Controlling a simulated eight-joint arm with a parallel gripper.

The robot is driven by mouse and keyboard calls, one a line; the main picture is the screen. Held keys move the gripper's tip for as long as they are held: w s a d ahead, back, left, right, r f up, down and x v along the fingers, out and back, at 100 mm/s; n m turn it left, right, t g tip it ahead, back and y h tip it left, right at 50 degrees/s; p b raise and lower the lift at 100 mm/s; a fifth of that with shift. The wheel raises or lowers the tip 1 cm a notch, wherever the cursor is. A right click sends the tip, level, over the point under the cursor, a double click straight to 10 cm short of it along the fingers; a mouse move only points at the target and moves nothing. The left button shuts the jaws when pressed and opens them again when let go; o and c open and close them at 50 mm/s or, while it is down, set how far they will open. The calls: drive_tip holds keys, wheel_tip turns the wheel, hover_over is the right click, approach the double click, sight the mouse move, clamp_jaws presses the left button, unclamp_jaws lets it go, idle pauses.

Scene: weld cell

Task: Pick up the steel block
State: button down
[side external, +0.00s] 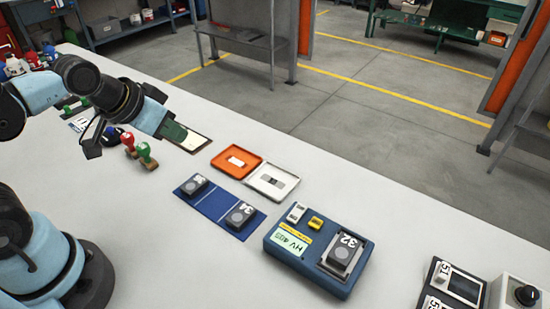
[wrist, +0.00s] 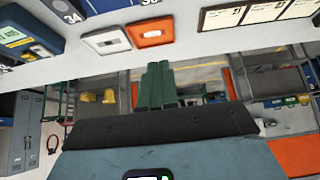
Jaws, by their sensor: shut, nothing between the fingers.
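I cannot tell for sure which piece is the steel block. A small grey block (side external: 270,180) lies in the white tray (side external: 287,190), and a pale piece (side external: 237,161) lies in the orange tray (side external: 222,159). The white tray (wrist: 92,44) and orange tray (wrist: 134,36) also show at the top of the wrist view. My gripper (side external: 184,137) has dark green fingers and is to the left of both trays, above the bench. In the wrist view the fingers (wrist: 155,85) are together with nothing between them.
A blue mat (side external: 219,203) holds dark numbered blocks. A blue box (side external: 300,262) with a block marked 32 (side external: 345,249) stands nearer the front. Red and green-handled stamps (side external: 145,152) stand near my gripper. Control boxes (side external: 452,290) are at lower right. The bench between is clear.

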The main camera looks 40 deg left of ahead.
drive_tip(key=c, duration=1.8)
unclamp_jaws()
drive_tip(key=o, duration=1.2)
drive_tip(key=w+d+r+g+h, duration=0.1)
drive_tip(key=w+d+r+g, duration=0.1)
drive_tip(key=w+d+r, duration=0.35)
drive_tip(key=g+y, duration=0.1)
drive_tip(key=g, duration=0.4)
hover_over(345, 248)
wheel_tip(345, 248, down, 4)
wheel_tip(345, 248, down, 11)
drive_tip(key=shift+r, duration=0.1)
